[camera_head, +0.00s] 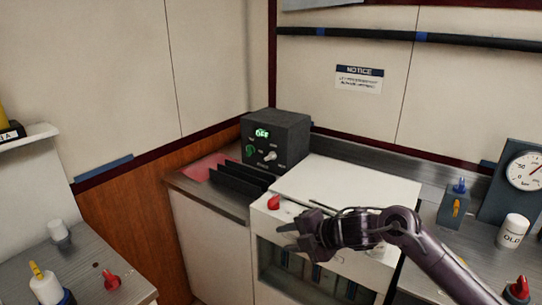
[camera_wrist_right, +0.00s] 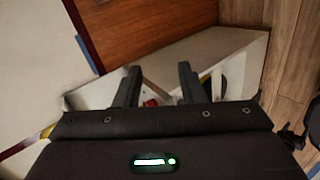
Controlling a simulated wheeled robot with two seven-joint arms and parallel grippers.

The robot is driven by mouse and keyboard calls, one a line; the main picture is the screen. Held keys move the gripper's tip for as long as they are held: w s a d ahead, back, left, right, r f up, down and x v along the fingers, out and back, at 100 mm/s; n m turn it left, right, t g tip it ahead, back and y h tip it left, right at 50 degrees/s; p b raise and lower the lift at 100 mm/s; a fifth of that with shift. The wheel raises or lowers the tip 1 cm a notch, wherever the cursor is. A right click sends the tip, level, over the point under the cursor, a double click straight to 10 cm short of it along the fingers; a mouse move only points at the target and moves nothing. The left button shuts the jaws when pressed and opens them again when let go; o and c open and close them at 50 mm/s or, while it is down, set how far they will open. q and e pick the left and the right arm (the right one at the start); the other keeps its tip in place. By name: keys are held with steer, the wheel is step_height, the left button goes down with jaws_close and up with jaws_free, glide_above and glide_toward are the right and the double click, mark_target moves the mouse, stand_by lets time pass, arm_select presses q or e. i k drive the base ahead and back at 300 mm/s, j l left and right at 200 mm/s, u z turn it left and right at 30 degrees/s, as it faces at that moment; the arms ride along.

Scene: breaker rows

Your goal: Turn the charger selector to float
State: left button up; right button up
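The charger is a dark grey box (camera_head: 283,132) in the back corner of the counter in the head view. Its small green display (camera_head: 262,133) appears to read OFF. A pale selector knob (camera_head: 270,156) sits on its front face; its small markings are too blurred to read. My right gripper (camera_head: 283,237) is in front of the white cabinet, nearer the camera and below the charger, apart from it. In the right wrist view its two fingers (camera_wrist_right: 160,72) stand apart with nothing gripped between them. My left gripper is not in view.
A gauge (camera_head: 525,170) and a white jar (camera_head: 513,230) stand at right.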

mark_target(272, 155)
steer(key=i, duration=1.45)
